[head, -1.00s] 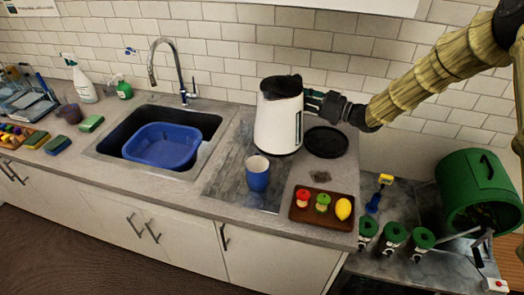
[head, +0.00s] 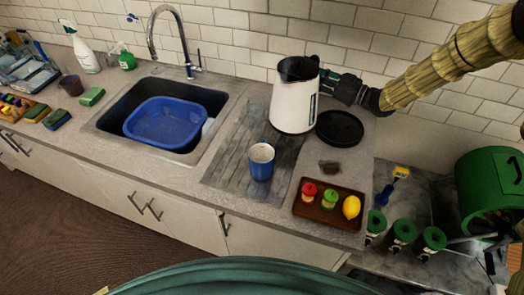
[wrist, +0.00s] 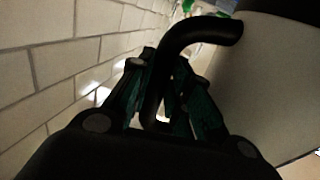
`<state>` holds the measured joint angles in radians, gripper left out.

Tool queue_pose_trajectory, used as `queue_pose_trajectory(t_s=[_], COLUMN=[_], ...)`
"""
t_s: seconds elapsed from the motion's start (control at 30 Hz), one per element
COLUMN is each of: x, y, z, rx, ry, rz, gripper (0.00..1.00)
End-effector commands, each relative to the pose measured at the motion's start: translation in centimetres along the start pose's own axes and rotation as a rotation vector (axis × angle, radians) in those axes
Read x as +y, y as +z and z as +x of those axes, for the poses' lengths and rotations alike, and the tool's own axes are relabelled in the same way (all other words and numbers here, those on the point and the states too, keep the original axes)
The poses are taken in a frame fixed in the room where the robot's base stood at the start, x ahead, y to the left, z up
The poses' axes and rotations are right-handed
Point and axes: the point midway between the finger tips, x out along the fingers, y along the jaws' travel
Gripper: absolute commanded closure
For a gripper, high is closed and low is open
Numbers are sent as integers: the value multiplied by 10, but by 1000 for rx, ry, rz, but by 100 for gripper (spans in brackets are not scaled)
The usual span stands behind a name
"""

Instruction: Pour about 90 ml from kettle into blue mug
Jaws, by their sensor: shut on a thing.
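The white kettle (head: 292,105) with a black lid stands upright, or nearly so, at the back of the counter, left of the round black base (head: 340,128). Whether it touches the counter I cannot tell. My gripper (head: 327,84) reaches it from the right and is shut on its black handle; in the wrist view my gripper's fingers (wrist: 165,105) close around the handle (wrist: 200,32). The blue mug (head: 261,163) stands upright on the grey drainboard in front of the kettle, a little to the left. The inside of the kettle is hidden.
A wooden tray (head: 325,222) with a red piece, a green piece and a lemon lies right of the mug. The sink holds a blue basin (head: 166,124). Green-lidded jars (head: 403,232) and a green drum (head: 490,190) stand at the right. The tiled wall is close behind the kettle.

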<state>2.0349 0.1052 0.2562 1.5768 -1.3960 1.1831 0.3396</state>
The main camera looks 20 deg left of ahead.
Motion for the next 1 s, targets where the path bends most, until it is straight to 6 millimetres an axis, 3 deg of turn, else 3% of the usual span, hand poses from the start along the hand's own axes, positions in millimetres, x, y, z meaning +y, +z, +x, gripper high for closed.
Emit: queue_pose_trajectory(t_s=[0.47,1.0], x=[-4,-28], y=[-23,-77], z=[0,0], rx=[2,-2], ry=[1,4], rz=[-163,-514], gripper=[100,100])
